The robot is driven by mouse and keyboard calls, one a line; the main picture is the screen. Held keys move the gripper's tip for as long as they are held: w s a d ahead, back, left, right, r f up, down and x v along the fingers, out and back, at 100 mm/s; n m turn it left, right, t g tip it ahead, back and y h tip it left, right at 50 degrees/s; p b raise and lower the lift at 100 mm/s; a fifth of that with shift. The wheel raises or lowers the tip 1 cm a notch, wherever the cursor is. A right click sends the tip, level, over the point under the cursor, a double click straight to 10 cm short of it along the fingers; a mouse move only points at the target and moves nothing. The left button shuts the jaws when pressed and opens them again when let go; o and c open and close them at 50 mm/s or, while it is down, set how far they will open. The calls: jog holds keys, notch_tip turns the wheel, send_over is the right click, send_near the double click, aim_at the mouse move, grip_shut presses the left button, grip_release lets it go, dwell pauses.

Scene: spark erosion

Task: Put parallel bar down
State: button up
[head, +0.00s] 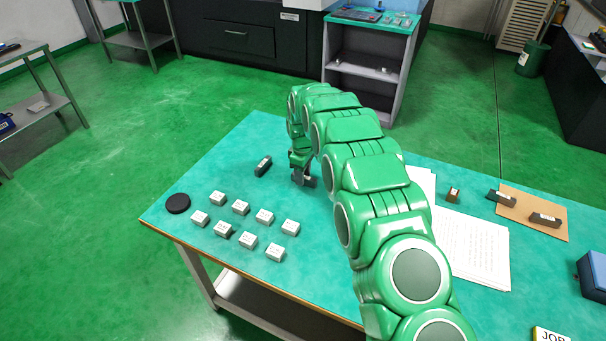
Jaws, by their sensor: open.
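A dark bar with a small pale label (263,166) lies flat on the teal table top (335,265), near its far edge. My gripper (304,182) is low over the table, just right of that bar and apart from it. It is open, and I see nothing held in it, though my arm partly hides it. Two similar dark bars lie at the right: one (501,198) at the edge of a brown sheet (520,207), the other (545,219) on it. I cannot tell which bar is the task's parallel bar.
Several small pale blocks (248,241) stand in rows left of my arm, beside a black disc (177,203). White papers (470,250), a small brown block (453,194) and a blue box (593,275) are at the right. Bare table lies around the left bar.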

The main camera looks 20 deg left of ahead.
notch_tip(320, 180, up, 12)
dwell(0.6)
jog(key=shift+r, duration=0.1)
jog(key=s+d+r+m, duration=0.1)
jog(key=d+r+m, duration=0.1)
jog(key=d+r, duration=0.45)
jog(key=s+d+r+m, duration=0.2)
jog(key=d+r, duration=0.2)
jog(key=d, duration=0.6)
jog(key=s+d+r+m, duration=0.3)
jog(key=s+d, duration=0.2)
jog(key=d, duration=0.3)
jog(key=s+d+r+m, duration=0.2)
jog(key=s+d+r, duration=0.15)
jog(key=d, duration=0.45)
jog(key=s+d+m, duration=0.3)
jog(key=s+d, duration=0.2)
jog(key=s, duration=0.6)
jog(key=s+d+f+m+g, duration=0.1)
jog(key=s+d+m, duration=0.2)
jog(key=s+d, duration=0.3)
jog(key=s+d+f+m, duration=0.1)
jog(key=s+d+m, duration=0.2)
jog(key=s, duration=1.3)
jog(key=d, duration=0.3)
jog(key=shift+s+g, duration=0.25)
jog(key=shift+g, duration=0.15)
